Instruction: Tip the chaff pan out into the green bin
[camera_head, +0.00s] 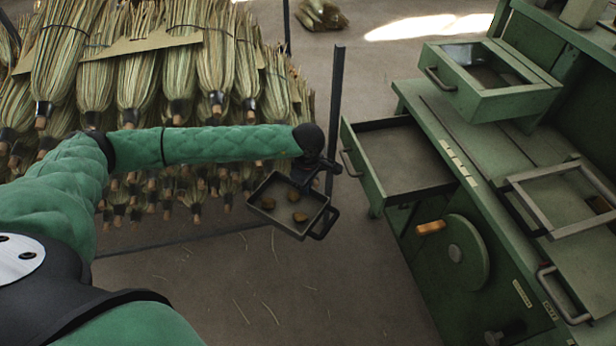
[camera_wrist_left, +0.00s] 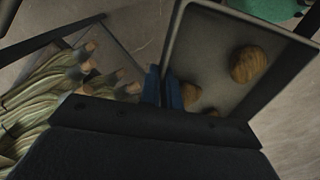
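The chaff pan (camera_head: 283,212) is a dark shallow rectangular pan with a pale rim and a black loop handle at its lower right. Several brown lumps (camera_head: 300,217) lie in it. My left gripper (camera_head: 317,170) is at the pan's upper right edge and holds it above the floor. In the left wrist view the blue fingers (camera_wrist_left: 163,88) close at the pan's side wall, and the pan (camera_wrist_left: 215,50) is open with lumps inside. I cannot make out a green bin for certain. My right gripper is not in view.
Bundled brooms (camera_head: 135,75) fill a rack at the left, with a dark post (camera_head: 335,95) beside it. A green workbench (camera_head: 470,170) with an open drawer (camera_head: 395,155), a crank wheel (camera_head: 466,252) and a raised tray (camera_head: 490,97) stands right. Straw-strewn floor (camera_head: 270,290) lies clear below the pan.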

